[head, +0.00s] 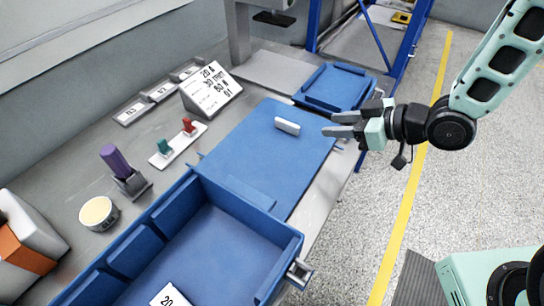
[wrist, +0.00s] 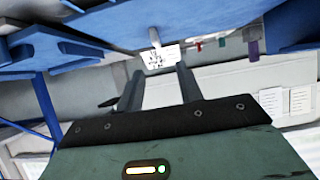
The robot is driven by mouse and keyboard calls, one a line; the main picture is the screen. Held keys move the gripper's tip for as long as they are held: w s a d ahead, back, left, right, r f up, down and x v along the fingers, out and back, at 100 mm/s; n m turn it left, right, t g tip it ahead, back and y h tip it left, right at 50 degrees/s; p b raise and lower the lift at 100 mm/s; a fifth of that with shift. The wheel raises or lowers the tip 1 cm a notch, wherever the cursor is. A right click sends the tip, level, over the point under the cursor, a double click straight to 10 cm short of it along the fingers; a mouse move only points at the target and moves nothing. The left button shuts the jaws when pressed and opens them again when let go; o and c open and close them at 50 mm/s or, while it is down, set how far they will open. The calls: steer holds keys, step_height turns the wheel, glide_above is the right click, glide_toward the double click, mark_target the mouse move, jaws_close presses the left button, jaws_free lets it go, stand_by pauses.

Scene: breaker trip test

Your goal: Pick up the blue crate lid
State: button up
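The blue crate lid (head: 254,150) is a flat blue panel with a raised white handle (head: 287,126). It lies on the grey bench between the open blue crate (head: 235,206) and a smaller blue tray. My gripper (head: 329,124) is to the right of the handle in the head view, near the lid's right edge, and appears apart from the handle. Its two fingers are spread with nothing between them. They also show spread in the wrist view (wrist: 160,76). Blue parts fill the top of the wrist view, but I cannot tell which is the lid.
A small blue tray (head: 336,86) sits behind the lid. Left of the lid are a printed sign (head: 210,88), a strip with green and red pieces (head: 178,144), a purple-handled item (head: 116,162) and a round tub (head: 99,213). A blue rack stands behind.

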mark_target(290, 123)
steer(key=x, duration=0.9)
steer(key=shift+w+a+f+p, duration=0.1)
steer(key=shift+a+p, duration=0.05)
steer(key=shift+p, duration=0.25)
steer(key=shift+w+p+x, duration=0.2)
steer(key=shift+p+x, duration=0.05)
steer(key=shift+x, duration=1.1)
steer(key=shift+w+p+x, duration=0.15)
steer(key=shift+p+x, duration=0.1)
steer(key=shift+x, duration=1.1)
steer(key=shift+d, duration=0.2)
jaws_close()
